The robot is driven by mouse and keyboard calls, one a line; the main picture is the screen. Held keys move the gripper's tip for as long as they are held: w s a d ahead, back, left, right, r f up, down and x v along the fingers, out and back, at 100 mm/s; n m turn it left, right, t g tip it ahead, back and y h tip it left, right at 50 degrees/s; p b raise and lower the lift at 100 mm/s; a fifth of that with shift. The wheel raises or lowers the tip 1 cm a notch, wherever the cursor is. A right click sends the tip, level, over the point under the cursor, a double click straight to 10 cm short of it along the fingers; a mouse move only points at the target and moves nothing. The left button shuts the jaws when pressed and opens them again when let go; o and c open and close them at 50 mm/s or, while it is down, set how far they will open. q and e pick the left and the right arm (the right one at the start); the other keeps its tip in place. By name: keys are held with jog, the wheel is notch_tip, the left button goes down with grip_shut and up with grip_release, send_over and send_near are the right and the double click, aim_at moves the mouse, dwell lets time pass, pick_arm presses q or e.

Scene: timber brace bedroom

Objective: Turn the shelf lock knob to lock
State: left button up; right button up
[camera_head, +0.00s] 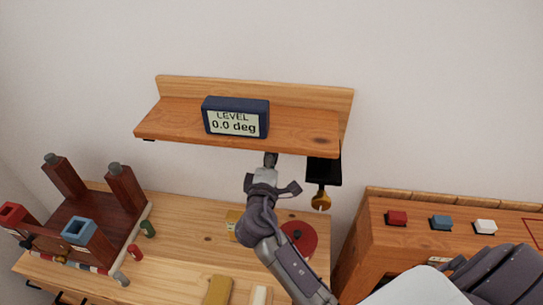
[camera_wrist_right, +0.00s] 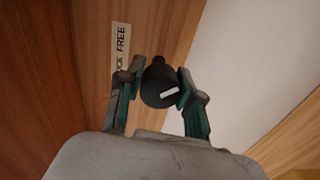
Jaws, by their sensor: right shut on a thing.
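The black round knob (camera_wrist_right: 156,76) with a short white mark sits on the wooden underside, seen in the right wrist view. My right gripper (camera_wrist_right: 160,88) is shut on it, one finger on each side. The white mark lies nearly level in that view, tilted slightly. A white label (camera_wrist_right: 120,48) beside the knob reads "FREE", with "LOCK" partly hidden by a finger. In the head view my right gripper (camera_head: 273,172) is just below the front edge of the shelf (camera_head: 300,130), and the knob is hidden there. My left gripper is not in view.
A level display (camera_head: 236,117) reading 0.0 deg stands on the shelf. A black bracket (camera_head: 323,172) with a brass knob (camera_head: 321,200) hangs right of my gripper. Below are a bench (camera_head: 180,255), a red disc (camera_head: 299,237) and a dark wooden rack (camera_head: 95,225).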

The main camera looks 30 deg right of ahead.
jog(key=o, duration=1.2)
jog(key=v, duration=1.2)
jog(key=shift+f, duration=0.1)
